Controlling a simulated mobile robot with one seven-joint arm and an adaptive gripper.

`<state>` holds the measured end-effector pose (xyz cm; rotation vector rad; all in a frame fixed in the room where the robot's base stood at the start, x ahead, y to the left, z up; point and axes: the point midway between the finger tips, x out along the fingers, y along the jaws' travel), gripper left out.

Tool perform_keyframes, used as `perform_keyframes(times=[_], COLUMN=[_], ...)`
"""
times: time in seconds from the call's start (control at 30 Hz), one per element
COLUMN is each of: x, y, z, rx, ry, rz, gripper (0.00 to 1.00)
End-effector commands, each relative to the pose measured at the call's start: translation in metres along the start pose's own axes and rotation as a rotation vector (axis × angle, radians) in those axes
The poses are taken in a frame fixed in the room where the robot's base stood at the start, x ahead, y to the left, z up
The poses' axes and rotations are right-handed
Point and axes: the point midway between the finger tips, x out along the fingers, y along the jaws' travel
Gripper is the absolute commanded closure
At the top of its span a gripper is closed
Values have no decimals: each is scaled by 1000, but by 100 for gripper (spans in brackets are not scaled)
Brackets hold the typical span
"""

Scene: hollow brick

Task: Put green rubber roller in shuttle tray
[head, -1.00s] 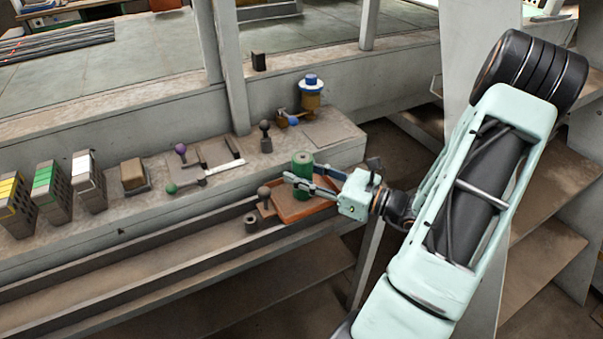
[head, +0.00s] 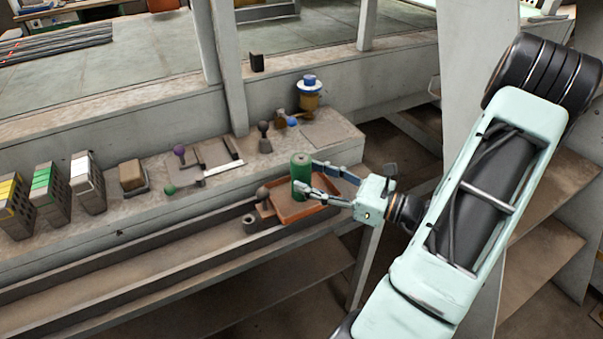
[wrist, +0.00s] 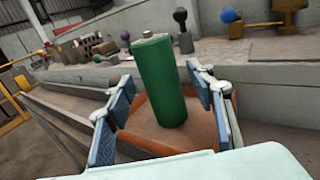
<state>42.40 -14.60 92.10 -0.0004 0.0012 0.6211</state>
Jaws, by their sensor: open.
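The green rubber roller (head: 300,178) stands upright over the orange-brown shuttle tray (head: 288,220). In the wrist view the roller (wrist: 163,82) leans slightly and its lower end appears to rest on the floor of the tray (wrist: 165,147). My gripper (head: 307,175) is open, reaching in from the right. Its two blue-padded fingers (wrist: 158,76) stand apart on either side of the roller, with gaps visible in the wrist view. The near finger hides part of the roller's lower side in the head view.
A dark knob (head: 262,192) and a small hollow block (head: 250,222) sit at the tray's left. The ledge behind holds a purple-balled post (head: 180,151), a dark post (head: 264,130) and a blue-topped yellow item (head: 309,92). A long trough runs left.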

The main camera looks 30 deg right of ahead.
Motion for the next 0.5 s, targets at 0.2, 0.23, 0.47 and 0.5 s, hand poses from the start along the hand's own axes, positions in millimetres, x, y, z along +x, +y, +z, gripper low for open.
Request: perform_keyframes(times=[0.2, 0.23, 0.47, 0.5], x=[-49, -54, -81, -83], y=[-1, -1, 0, 0], z=[0, 0, 0, 0], rx=[0, 0, 0, 0], ry=[0, 0, 0, 0], rz=[-3, -3, -1, 0], gripper=[50, 50, 50, 50])
